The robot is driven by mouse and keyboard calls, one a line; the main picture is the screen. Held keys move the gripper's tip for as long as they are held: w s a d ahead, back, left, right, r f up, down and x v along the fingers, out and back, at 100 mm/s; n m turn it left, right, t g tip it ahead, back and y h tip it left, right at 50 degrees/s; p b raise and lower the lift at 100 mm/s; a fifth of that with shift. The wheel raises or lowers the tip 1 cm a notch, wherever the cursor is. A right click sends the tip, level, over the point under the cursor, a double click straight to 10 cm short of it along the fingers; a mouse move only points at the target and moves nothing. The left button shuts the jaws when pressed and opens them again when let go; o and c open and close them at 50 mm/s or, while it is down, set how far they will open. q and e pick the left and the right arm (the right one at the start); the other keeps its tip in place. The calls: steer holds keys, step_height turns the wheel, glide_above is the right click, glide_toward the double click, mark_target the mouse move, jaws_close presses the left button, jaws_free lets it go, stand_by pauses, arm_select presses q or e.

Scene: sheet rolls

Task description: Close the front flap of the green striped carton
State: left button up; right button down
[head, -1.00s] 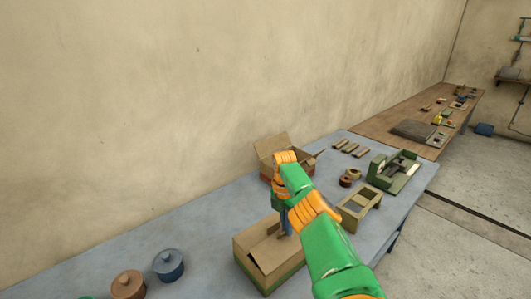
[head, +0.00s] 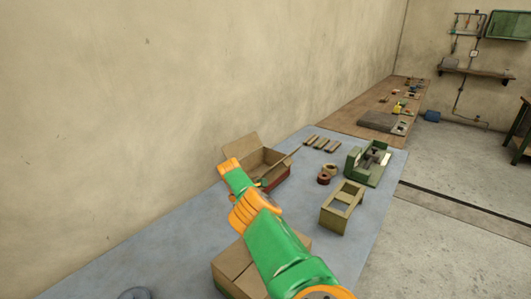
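The green striped carton (head: 232,262) stands on the blue-grey table at the bottom of the head view. Its brown top looks mostly flat, with a seam across it. A strip of green shows low on its side. My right arm crosses in front of it, and its near part is cut off by the frame, so I cannot tell how the front flap lies. My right gripper (head: 262,183) is mostly hidden by its own orange and green wrist, beyond the carton and in front of the red-striped box. Its fingers cannot be made out. My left gripper is not in view.
An open red-striped box (head: 272,165) with a raised flap stands by the wall. Tape rolls (head: 326,174), a wooden frame (head: 343,208), a green device (head: 367,163) and several small bars (head: 322,143) lie to the right. The table left of the arm is largely clear.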

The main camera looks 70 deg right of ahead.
steer(key=shift+a+f, duration=0.1)
steer(key=c, duration=1)
jaws_free()
steer(key=shift+s, duration=0.1)
